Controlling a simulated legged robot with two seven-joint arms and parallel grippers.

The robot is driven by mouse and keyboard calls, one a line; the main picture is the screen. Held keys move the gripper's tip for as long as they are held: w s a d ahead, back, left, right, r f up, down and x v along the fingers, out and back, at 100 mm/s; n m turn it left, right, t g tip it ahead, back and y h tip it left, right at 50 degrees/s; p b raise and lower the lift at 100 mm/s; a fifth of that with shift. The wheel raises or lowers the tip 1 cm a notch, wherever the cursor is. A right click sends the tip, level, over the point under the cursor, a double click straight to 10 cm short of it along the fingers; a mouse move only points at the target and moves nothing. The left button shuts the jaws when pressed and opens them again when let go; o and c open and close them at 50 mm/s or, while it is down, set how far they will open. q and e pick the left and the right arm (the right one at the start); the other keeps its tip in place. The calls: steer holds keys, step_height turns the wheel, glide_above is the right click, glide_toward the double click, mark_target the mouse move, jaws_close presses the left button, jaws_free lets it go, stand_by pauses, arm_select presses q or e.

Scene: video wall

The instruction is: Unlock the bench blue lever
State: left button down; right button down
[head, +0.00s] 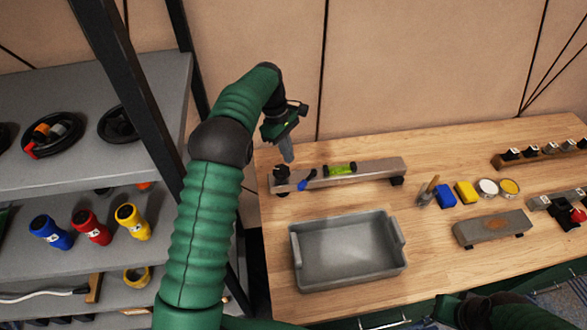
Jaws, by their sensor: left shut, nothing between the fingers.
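The blue lever (307,180) is a small blue piece at the left part of a long grey bar (370,171) on the wooden bench (280,235). It slants up to the right. My left gripper (288,158) points down just above and left of the lever, at the bar's left end. Its fingers are shut and empty, and it looks apart from the lever. A dark fitting (281,178) sits at the bar's left end. My right gripper does not show; only part of my right arm is at the bottom right edge.
A bright green piece (340,169) sits on the bar right of the lever. A grey tray (347,252) stands in front. A blue block (445,196), yellow block (466,191) and round tins are to the right. A shelf (60,185) stands left, a wall behind.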

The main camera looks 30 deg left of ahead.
arm_select(q)
glide_toward(294, 184)
steer(key=x, duration=0.5)
steer(key=shift+s+d+f+p, duration=0.15)
steer(key=shift+d+p, duration=0.15)
steer(key=shift+d, duration=0.15)
steer(key=shift+d+f, duration=0.15)
steer(key=shift+f, duration=0.15)
